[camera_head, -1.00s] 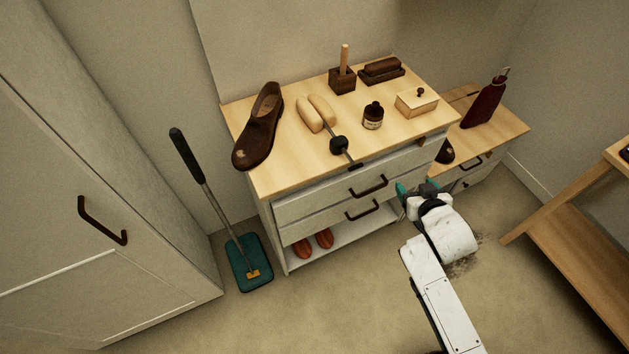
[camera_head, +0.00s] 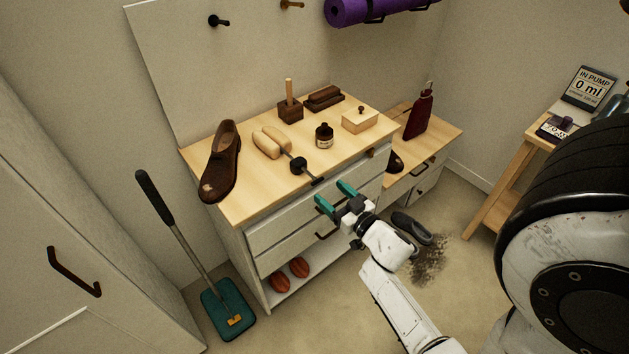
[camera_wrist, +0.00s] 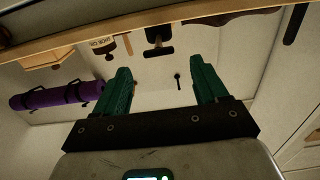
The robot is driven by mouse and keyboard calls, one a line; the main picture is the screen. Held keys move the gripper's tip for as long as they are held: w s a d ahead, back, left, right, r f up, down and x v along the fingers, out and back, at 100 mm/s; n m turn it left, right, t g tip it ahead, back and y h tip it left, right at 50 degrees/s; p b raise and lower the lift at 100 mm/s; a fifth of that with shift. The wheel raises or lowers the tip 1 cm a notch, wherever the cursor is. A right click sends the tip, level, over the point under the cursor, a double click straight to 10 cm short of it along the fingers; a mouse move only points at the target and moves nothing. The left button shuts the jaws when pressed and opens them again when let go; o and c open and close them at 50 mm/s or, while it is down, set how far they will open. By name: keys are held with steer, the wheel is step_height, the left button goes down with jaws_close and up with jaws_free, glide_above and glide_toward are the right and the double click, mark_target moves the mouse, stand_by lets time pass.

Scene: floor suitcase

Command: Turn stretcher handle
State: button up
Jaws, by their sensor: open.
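The shoe stretcher (camera_head: 271,143) lies on the dresser top, with a pale two-part wooden form, a thin rod and a black knob (camera_head: 299,165). Its rod runs to the front edge, where a small dark handle end shows (camera_head: 318,180). In the wrist view a black T-shaped handle (camera_wrist: 158,50) appears beyond and between my fingertips. My gripper (camera_head: 334,195) is open and empty, its green fingers just in front of the dresser, pointing toward the handle end but apart from it. It also shows in the wrist view (camera_wrist: 162,78).
The dresser top (camera_head: 240,200) also holds a brown shoe (camera_head: 221,163), a dark bottle (camera_head: 324,135) and a small wooden box (camera_head: 360,119). A long-handled sweeper (camera_head: 228,308) leans at left. A dark shoe (camera_head: 411,228) lies on the floor by a dirt patch (camera_head: 430,262).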

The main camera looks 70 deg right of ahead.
mark_target(319, 182)
steer(key=x, duration=0.7)
steer(key=c, duration=1.1)
